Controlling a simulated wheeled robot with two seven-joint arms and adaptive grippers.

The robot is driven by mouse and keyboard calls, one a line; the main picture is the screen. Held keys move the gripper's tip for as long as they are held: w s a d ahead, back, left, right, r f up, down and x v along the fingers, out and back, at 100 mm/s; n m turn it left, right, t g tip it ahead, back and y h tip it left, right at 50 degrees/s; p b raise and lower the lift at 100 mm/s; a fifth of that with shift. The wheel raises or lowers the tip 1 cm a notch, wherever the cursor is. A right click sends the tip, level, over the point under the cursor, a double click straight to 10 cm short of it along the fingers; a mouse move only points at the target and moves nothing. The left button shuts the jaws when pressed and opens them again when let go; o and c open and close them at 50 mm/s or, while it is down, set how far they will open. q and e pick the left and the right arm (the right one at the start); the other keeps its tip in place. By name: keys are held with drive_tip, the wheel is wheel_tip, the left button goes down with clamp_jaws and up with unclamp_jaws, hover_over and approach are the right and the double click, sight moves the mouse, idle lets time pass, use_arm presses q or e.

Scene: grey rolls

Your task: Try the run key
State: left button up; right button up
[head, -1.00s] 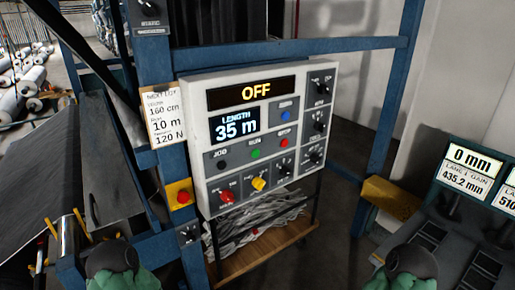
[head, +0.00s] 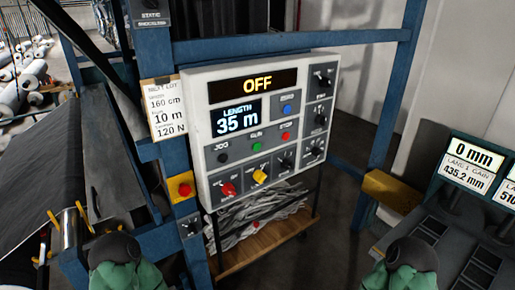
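The grey control panel (head: 202,160) hangs on a blue frame in the middle of the head view. Its upper display (head: 257,85) reads OFF, and a smaller length display (head: 236,117) reads 35 m. A green button (head: 256,146), under a small label that seems to read RUN, sits between a black jog button (head: 223,157) and a red button (head: 286,136). Below are a red knob (head: 229,189) and a yellow knob (head: 260,176). Only green and black parts of my two arms show at the bottom edge. Neither gripper's fingers show, and nothing of mine touches the panel.
A lot card (head: 165,107) reading 160 cm, 10 m and 120 N is left of the panel. A red button on a yellow box (head: 181,187) sits below it. A desk (head: 436,229) with displays stands at the right. Space before the panel is clear.

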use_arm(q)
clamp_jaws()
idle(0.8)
